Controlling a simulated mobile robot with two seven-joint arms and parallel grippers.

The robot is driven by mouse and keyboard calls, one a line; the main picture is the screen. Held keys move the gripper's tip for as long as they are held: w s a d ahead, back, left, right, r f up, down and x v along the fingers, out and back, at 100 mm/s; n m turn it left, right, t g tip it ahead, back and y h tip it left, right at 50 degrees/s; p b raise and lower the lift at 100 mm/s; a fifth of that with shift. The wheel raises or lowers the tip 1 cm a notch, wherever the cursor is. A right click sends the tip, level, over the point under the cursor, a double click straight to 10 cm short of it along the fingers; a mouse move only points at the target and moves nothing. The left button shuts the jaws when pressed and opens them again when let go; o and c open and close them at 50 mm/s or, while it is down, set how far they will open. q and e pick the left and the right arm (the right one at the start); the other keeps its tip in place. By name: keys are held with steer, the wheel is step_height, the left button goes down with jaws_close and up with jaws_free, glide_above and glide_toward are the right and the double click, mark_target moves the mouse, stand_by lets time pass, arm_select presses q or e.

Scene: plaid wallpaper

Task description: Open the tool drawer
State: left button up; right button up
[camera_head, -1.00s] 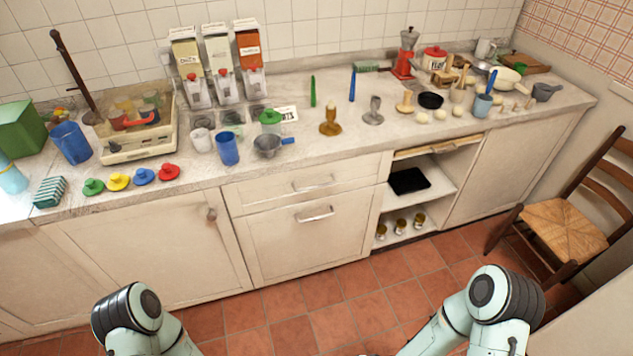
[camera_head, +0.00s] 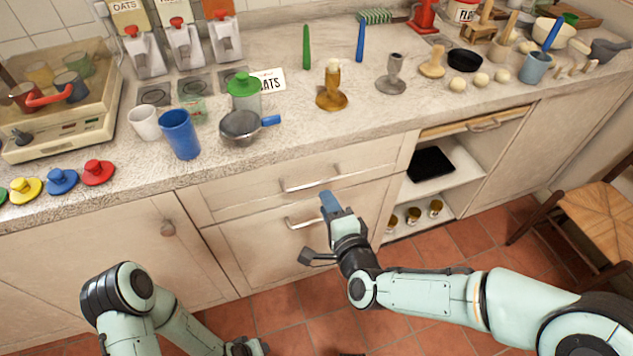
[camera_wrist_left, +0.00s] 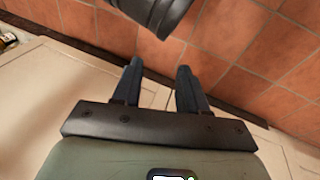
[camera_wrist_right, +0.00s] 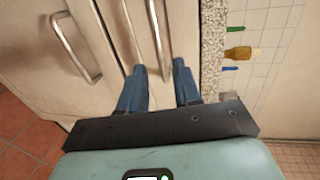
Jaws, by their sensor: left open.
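Two closed cream drawers sit one above the other under the counter, an upper drawer (camera_head: 250,196) and a lower drawer (camera_head: 255,245). I cannot tell by label which is the tool drawer. The upper drawer has a metal bar handle (camera_head: 312,180), and the lower one has its own handle (camera_head: 303,222). My right gripper (camera_head: 328,201) is open in front of the drawers. In the right wrist view its blue fingertips (camera_wrist_right: 158,70) are apart, with the upper handle (camera_wrist_right: 158,40) just ahead between them; contact is unclear. My left gripper (camera_wrist_left: 160,68) is open and empty, low near the floor.
The counter (camera_head: 290,135) above holds a blue cup (camera_head: 180,134), a small pan (camera_head: 240,126) and candlesticks. An open shelf (camera_head: 440,170) with a black tray and jars is to the right. A chair (camera_head: 590,210) stands at the far right.

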mark_target(316, 182)
steer(key=x, duration=0.8)
steer(key=shift+w+a+f+b, duration=0.1)
steer(key=shift+w+b, duration=0.25)
steer(key=shift+w, duration=0.05)
jaws_close()
